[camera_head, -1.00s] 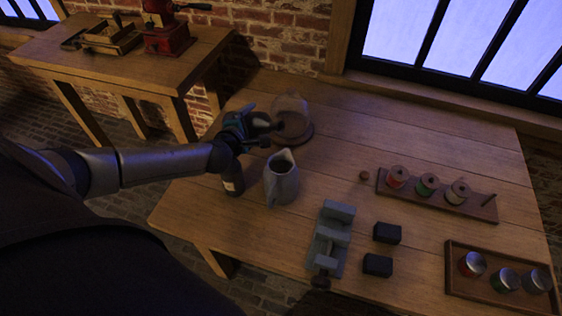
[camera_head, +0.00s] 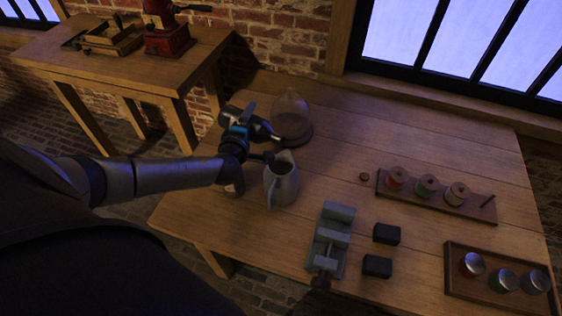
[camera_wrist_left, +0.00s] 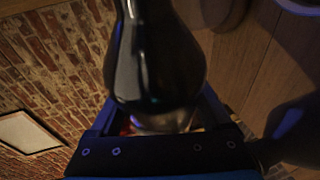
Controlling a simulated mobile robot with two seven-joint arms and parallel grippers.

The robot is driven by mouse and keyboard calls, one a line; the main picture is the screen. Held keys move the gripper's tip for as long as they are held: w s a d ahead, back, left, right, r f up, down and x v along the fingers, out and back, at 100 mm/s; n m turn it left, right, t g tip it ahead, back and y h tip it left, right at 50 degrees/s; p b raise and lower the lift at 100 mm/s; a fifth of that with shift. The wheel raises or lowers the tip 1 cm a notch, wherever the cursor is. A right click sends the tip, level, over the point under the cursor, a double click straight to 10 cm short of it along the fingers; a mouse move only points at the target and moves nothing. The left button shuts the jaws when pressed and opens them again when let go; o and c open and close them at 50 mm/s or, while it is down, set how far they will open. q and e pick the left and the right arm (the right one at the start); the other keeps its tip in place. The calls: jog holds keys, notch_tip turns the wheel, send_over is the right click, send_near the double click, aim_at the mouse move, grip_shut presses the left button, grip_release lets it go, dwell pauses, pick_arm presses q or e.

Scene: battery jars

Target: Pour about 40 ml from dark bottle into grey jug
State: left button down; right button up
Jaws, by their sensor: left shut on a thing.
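The dark bottle (camera_wrist_left: 155,60) fills the upper middle of the left wrist view, glossy and close to the camera. My left gripper (camera_head: 252,143) is shut on it, just left of and above the grey jug. The arm and gripper hide much of the bottle in the head view, so its exact tilt and the liquid inside cannot be told. The grey jug (camera_head: 282,186) stands upright on the table with its open mouth facing up. A dark narrow part beside the gripper reaches close to the jug's rim; contact cannot be told. My right gripper is not in view.
A glass dome on a round base (camera_head: 293,127) stands behind the jug. A grey vise (camera_head: 331,238) and two black blocks (camera_head: 387,233) lie to the right. A spool rack (camera_head: 470,208) and a tray of jars (camera_head: 450,285) are farther right.

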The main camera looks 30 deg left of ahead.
pick_arm(q)
jog(key=shift+d+r+m+y+p, duration=0.1)
jog(key=shift+r+m+y+p, duration=0.2)
jog(key=shift+m+y+p, duration=0.25)
dwell(0.5)
jog(key=shift+w+a, duration=0.15)
jog(key=shift+a, duration=0.05)
jog(key=shift+w+a, duration=0.3)
jog(key=shift+a, duration=0.4)
jog(key=shift+a+t, duration=0.15)
jog(key=shift+t, duration=0.15)
jog(key=shift+m, duration=0.35)
dwell(1.1)
